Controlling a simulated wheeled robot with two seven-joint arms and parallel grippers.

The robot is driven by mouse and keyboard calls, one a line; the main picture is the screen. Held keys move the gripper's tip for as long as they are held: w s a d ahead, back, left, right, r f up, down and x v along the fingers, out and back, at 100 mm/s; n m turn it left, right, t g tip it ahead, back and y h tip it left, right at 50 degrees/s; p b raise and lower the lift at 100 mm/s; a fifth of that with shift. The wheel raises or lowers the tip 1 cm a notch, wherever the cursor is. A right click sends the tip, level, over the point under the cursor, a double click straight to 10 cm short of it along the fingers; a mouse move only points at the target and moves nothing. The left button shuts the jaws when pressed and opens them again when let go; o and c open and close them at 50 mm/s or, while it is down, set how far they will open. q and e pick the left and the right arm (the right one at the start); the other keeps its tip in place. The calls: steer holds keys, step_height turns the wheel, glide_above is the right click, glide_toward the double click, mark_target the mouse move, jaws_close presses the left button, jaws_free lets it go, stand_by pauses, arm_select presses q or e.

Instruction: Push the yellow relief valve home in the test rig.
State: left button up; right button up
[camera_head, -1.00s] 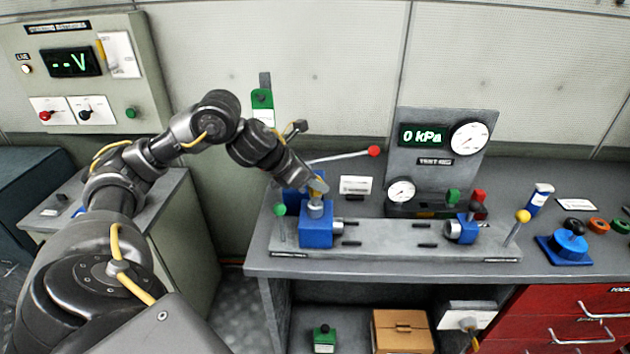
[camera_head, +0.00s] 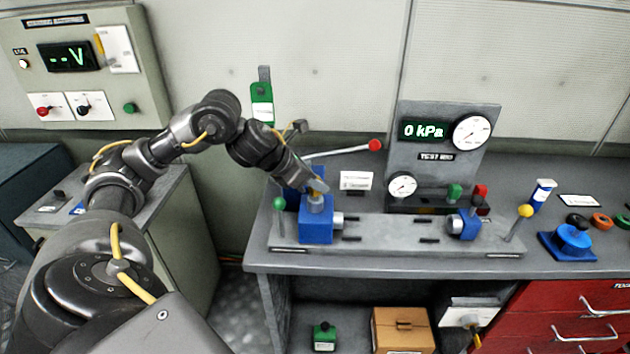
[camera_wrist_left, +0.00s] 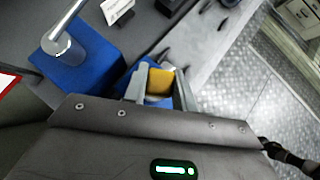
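The yellow relief valve (camera_wrist_left: 160,82) sits between the two fingers of my left gripper (camera_wrist_left: 160,88), which touch it on both sides in the left wrist view. In the head view, my left gripper (camera_head: 317,187) points down over the metal collar on top of the blue block (camera_head: 316,229) at the left end of the test rig (camera_head: 385,237). Only a sliver of yellow shows there, so how deep the valve sits is hidden. The rig's display (camera_head: 423,130) reads 0 kPa. My right gripper is not in view.
A lever with a red knob (camera_head: 375,146) rises behind the block, and a green-knobbed lever (camera_head: 279,203) stands to its left. A second blue fitting (camera_head: 464,226) and a yellow-knobbed lever (camera_head: 525,211) are at the rig's right end. The bench front is clear.

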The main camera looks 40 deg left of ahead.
arm_select(q)
steer(key=o, duration=0.5)
steer(key=b+v, duration=0.1)
steer(key=v, duration=1)
steer(key=shift+b, duration=0.35)
